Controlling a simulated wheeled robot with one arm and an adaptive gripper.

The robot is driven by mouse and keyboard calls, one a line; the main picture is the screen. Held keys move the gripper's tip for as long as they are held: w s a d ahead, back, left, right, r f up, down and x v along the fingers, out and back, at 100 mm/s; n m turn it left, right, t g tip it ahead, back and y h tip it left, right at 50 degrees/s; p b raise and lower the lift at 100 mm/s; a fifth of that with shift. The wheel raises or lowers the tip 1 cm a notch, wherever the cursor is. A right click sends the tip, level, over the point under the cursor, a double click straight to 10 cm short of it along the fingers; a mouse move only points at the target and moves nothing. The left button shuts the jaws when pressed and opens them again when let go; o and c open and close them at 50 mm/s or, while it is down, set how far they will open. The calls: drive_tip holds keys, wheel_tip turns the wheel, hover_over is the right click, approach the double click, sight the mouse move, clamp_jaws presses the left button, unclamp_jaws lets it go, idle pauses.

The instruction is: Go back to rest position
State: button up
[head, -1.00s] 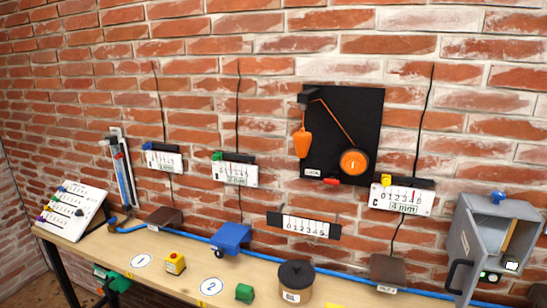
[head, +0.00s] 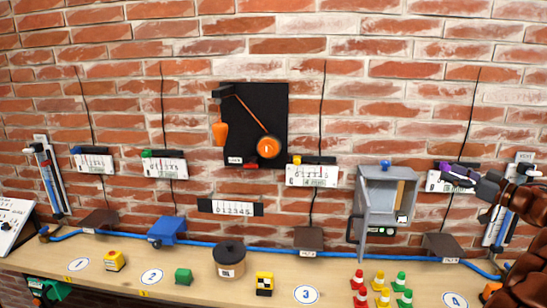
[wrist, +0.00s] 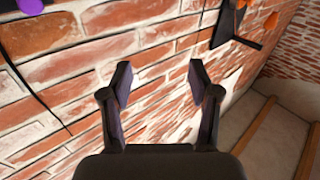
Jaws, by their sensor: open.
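My gripper (head: 472,179) is at the right of the head view, in front of the wall by the white scale plate with the purple slider (head: 457,170). In the wrist view my gripper (wrist: 160,84) has its two dark fingers apart with nothing between them. Beyond the fingers there is only brick wall (wrist: 150,100). The purple piece also shows at the top left corner of the wrist view (wrist: 32,5). I cannot tell from the head view how far the fingers are from the plate.
A long wooden bench (head: 215,282) runs below the wall. A grey open cabinet (head: 380,205) and a black panel with an orange pulley (head: 254,125) are on the wall.

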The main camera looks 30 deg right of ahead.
drive_tip(key=w+a+r+m+h, duration=0.2)
drive_tip(key=w+r+h, duration=0.3)
drive_tip(key=w, duration=0.3)
drive_tip(key=w+a+r+m+h, duration=0.2)
drive_tip(key=w+r+m+h, duration=0.15)
drive_tip(key=w+r, duration=0.35)
drive_tip(key=w+a+f+m+g+h, duration=0.2)
drive_tip(key=w+a+f+g+h, duration=0.1)
drive_tip(key=a, duration=0.3)
drive_tip(key=s+a+f+g+y, duration=0.2)
drive_tip(key=s+a+f+g, duration=0.15)
drive_tip(key=a+f, duration=0.5)
drive_tip(key=s+a+f+g+y, duration=0.1)
drive_tip(key=s+a+f+g, duration=0.3)
drive_tip(key=a, duration=0.8)
drive_tip(key=s+a+f+g+y, duration=0.25)
drive_tip(key=s+a+f, duration=0.25)
drive_tip(key=a+f, duration=0.4)
drive_tip(key=s+a+f+n+g+y+b, duration=0.1)
drive_tip(key=s+a+f+n+g+y, duration=0.1)
drive_tip(key=s+a, duration=0.8)
drive_tip(key=s+a+f+n+g+y+b, duration=0.1)
drive_tip(key=s+a+f+g, duration=0.4)
drive_tip(key=s+a, duration=0.6)
drive_tip(key=s+f+n+y, duration=0.1)
drive_tip(key=s+f+n, duration=0.1)
drive_tip(key=s, duration=0.2)
drive_tip(key=shift+f, duration=0.2)
